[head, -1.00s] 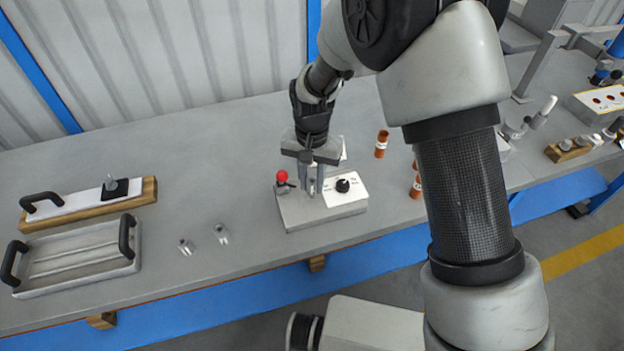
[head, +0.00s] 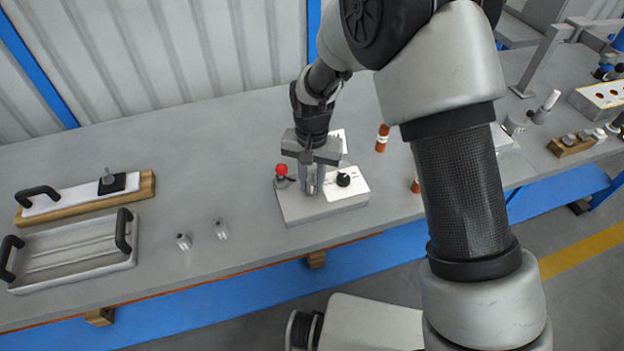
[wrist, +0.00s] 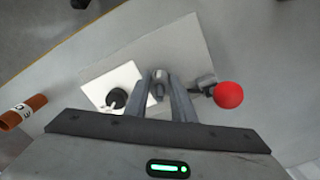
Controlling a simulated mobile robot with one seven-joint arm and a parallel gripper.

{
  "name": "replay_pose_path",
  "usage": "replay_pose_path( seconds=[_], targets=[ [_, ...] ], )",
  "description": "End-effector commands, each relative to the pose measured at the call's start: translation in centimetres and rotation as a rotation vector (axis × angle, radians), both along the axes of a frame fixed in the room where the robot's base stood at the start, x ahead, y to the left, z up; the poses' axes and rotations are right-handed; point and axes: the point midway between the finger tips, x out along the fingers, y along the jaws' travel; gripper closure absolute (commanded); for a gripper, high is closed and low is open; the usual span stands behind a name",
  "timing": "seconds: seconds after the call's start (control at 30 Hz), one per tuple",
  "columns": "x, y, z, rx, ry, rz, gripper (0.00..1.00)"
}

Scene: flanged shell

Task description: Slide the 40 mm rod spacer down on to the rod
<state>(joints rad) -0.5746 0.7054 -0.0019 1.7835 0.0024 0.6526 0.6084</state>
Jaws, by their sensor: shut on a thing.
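My gripper (head: 311,189) points down over the grey fixture block (head: 325,212). Its fingers are shut on a small grey round piece, which I take to be the rod spacer (wrist: 159,76), seen end-on between the fingertips in the wrist view. The fingers hide most of the spacer in the head view. The rod is hidden under the spacer and fingers, so I cannot tell whether the spacer is around it or just above it. In the wrist view my gripper (wrist: 160,82) is over the block's plate (wrist: 190,45).
A red ball-ended lever (head: 281,169) stands close left of the fingers. A white panel with a black knob (head: 344,180) is at right. An orange cylinder (head: 382,138) stands behind right.

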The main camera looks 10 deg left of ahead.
Motion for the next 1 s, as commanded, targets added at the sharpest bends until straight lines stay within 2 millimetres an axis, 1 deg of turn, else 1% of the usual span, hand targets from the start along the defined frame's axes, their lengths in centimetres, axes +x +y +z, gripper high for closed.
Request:
replay_pose_path(
  seconds=[0.17, 0.2, 0.27, 0.3, 0.33, 0.6, 0.73, 0.87, 1.0],
  targets=[
    [0.0, 0.0, -0.5, 0.0, 0.0, 0.0, 1.0],
    [0.0, 0.0, -0.5, 0.0, 0.0, 0.0, 0.74],
    [0.0, 0.0, -0.4, 0.0, 0.0, 0.0, 0.64],
    [0.0, 0.0, -0.4, 0.0, 0.0, 0.0, 0.57],
    [0.0, 0.0, -0.4, 0.0, 0.0, 0.0, 0.55],
    [0.0, 0.0, -0.4, 0.0, 0.0, 0.0, 0.55],
    [0.0, 0.0, 0.6, 0.001, -0.001, 0.0, 0.55],
    [0.1, 0.0, 3.0, 0.002, -0.003, 0.0, 0.55],
    [0.1, 0.1, 6.5, 0.003, -0.004, 0.0, 0.55]
  ],
)
